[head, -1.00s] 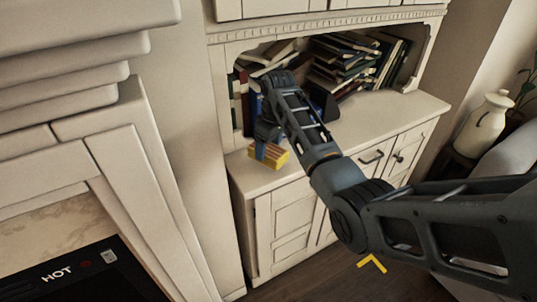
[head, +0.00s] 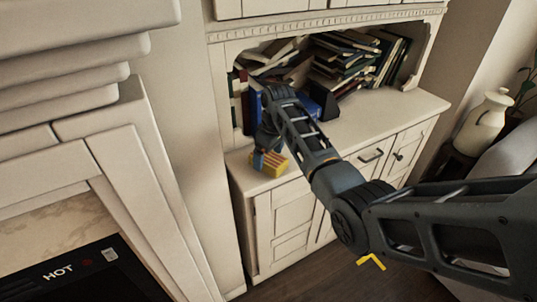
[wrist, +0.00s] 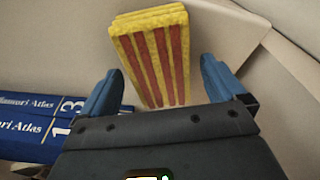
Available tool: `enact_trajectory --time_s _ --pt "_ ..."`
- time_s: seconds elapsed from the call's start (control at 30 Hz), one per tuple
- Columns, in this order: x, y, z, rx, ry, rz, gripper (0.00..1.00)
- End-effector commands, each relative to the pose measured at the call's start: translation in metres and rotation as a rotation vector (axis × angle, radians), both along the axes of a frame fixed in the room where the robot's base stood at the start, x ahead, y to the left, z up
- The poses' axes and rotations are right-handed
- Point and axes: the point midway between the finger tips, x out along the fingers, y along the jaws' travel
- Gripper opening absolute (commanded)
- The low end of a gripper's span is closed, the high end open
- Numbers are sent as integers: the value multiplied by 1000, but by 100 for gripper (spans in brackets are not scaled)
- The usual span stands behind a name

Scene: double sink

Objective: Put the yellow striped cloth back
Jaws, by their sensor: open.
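The yellow striped cloth (head: 271,165) is a folded yellow block with red stripes. It rests on the front left corner of the cabinet top in the head view. In the wrist view the cloth (wrist: 152,55) lies ahead of and between the blue fingertips. My gripper (wrist: 160,88) is open, with a gap showing on each side of the cloth. In the head view my gripper (head: 268,156) is at the cloth and partly covers it. I cannot tell whether a finger touches it.
Blue atlas volumes (wrist: 30,128) lie close to the left of my gripper. Books (head: 350,65) fill the shelf niche behind. The cabinet top (head: 385,118) is clear to the right. A cream vase (head: 487,122) stands further right.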

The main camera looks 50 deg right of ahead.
Motion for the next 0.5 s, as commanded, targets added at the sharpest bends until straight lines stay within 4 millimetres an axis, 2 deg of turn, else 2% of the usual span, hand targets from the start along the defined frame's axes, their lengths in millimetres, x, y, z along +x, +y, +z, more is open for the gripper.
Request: enact_trajectory --time_s 0.27,0.37,0.5 --pt "0 0 5 0 -1 0 97" --pt "-1 -1 16 -1 -3 0 97" --pt "-5 -1 42 -1 -4 -1 97"
